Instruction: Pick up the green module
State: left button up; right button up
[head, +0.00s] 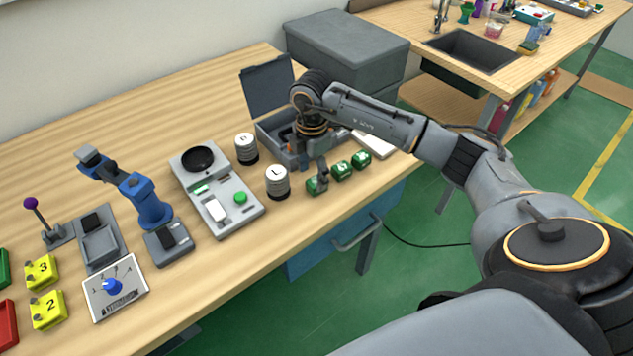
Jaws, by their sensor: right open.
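Three small green modules stand in a slanting row near the table's front edge: the nearest green module (315,186), the middle green module (341,171) and the far green module (361,160). My right gripper (313,172) points down over the nearest one, with its fingers apart. One fingertip overlaps that module in the picture; I cannot tell whether it touches. My right arm hides part of the row's surroundings. My left gripper is not in view.
An open grey case (267,90) stands behind the gripper. Canisters marked L (278,182) and n (246,149) stand left of it. A grey device with a green button (225,201), a blue small arm (150,205) and yellow modules (42,272) stand further left. The front edge is close.

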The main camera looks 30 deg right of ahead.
aim_at(313, 182)
jog(key=shift+f, duration=1.6)
jog(key=shift+c, duration=0.5)
jog(key=c, duration=1.1)
jog(key=shift+r, duration=0.1)
jog(key=shift+c, duration=0.2)
